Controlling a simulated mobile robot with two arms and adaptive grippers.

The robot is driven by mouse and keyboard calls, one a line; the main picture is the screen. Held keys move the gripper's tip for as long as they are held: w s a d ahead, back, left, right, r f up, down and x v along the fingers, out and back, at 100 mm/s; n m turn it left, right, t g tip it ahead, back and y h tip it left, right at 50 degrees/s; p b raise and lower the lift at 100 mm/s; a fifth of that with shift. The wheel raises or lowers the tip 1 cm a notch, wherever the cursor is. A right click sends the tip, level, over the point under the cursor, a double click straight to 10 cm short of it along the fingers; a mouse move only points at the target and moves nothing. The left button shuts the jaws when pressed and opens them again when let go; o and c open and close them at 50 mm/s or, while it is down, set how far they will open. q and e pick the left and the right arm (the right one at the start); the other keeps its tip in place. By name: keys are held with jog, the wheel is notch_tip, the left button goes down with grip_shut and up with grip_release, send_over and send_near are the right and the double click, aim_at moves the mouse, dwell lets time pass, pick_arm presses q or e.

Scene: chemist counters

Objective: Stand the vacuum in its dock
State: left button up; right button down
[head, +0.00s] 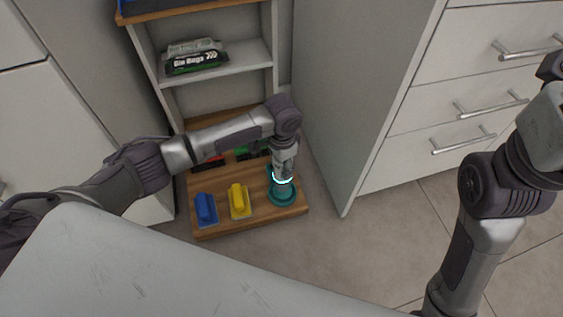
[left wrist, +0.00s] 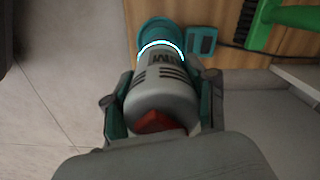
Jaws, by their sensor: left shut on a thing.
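The vacuum (left wrist: 158,92) is a grey cylinder with dark vents, a red patch and a glowing white-blue ring. My left gripper (head: 284,168) is shut on it, with one finger on each side in the left wrist view (left wrist: 163,104). The vacuum points down at the round teal dock (head: 283,197) on the low wooden shelf. In the left wrist view, teal (left wrist: 152,30) shows just past the ring. I cannot tell whether the vacuum touches the dock or is fully seated. My right arm is at the right, its gripper out of frame.
A yellow brush (head: 238,200) and a blue brush (head: 205,208) lie left of the dock. Red and green-handled items lie behind, partly hidden by my arm. A white cabinet side (head: 345,110) stands close at the right. Bin bags (head: 195,60) sit on the shelf above.

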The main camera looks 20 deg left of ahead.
dwell(0.3)
pick_arm(q)
jog(key=shift+f, duration=0.5)
jog(key=o, duration=0.9)
jog(key=shift+c, duration=0.2)
